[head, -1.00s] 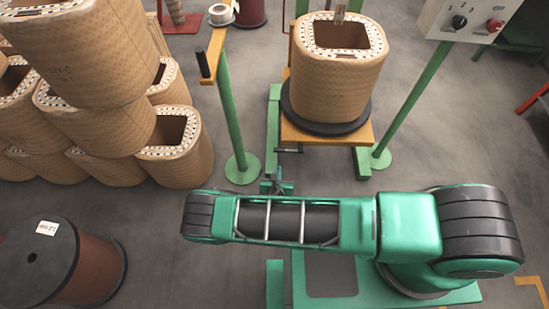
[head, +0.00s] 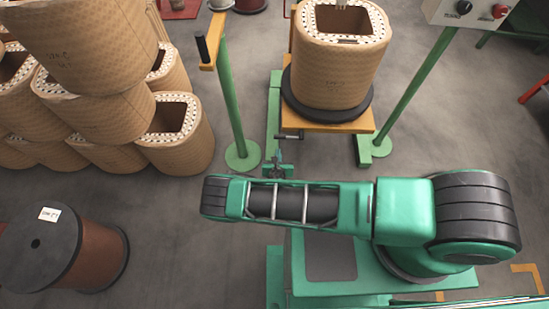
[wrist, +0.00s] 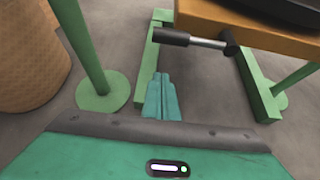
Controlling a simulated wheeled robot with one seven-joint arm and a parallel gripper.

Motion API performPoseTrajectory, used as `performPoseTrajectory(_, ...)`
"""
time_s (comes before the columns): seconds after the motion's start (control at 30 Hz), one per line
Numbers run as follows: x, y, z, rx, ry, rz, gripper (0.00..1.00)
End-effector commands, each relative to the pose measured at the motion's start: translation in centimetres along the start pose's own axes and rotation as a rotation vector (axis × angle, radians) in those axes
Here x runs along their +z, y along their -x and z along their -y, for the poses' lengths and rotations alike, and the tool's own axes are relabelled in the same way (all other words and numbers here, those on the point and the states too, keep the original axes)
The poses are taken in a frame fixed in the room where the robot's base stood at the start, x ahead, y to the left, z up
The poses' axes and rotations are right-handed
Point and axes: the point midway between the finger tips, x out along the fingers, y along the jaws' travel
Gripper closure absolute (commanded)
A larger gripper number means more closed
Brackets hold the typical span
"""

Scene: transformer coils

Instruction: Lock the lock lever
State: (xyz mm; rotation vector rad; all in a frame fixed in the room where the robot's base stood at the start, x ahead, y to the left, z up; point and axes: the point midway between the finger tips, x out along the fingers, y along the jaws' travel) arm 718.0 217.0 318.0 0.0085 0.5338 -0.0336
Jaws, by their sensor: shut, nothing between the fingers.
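The lock lever looks to be the short metal rod with a black grip under the front edge of the orange platform. It shows in the head view (head: 289,136), and in the wrist view (wrist: 190,40) the rod lies nearly level with its black grip to the left. My gripper (head: 278,164) is just in front of it in the head view, partly hidden by my arm. In the wrist view my gripper (wrist: 162,78) is shut and empty. Its teal fingers point toward the lever, with a visible gap below the grip.
A large brown coil (head: 337,75) stands on a black disc on the orange platform (head: 310,122). A green post with a black handle (head: 202,48) stands left. A control box (head: 475,12) is at upper right. Stacked coils (head: 180,148) and a spool (head: 95,255) are at left.

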Motion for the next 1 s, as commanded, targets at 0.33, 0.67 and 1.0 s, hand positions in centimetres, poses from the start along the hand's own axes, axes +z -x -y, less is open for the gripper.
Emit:
performPoseTrajectory(0.33,0.4,-3.9,0.0,0.0,-0.001,0.0,1.0)
performPoseTrajectory(0.67,3.3,-2.8,0.0,0.0,-0.001,0.0,1.0)
performPoseTrajectory(1.0,3.8,-2.5,0.0,0.0,0.0,0.0,1.0)
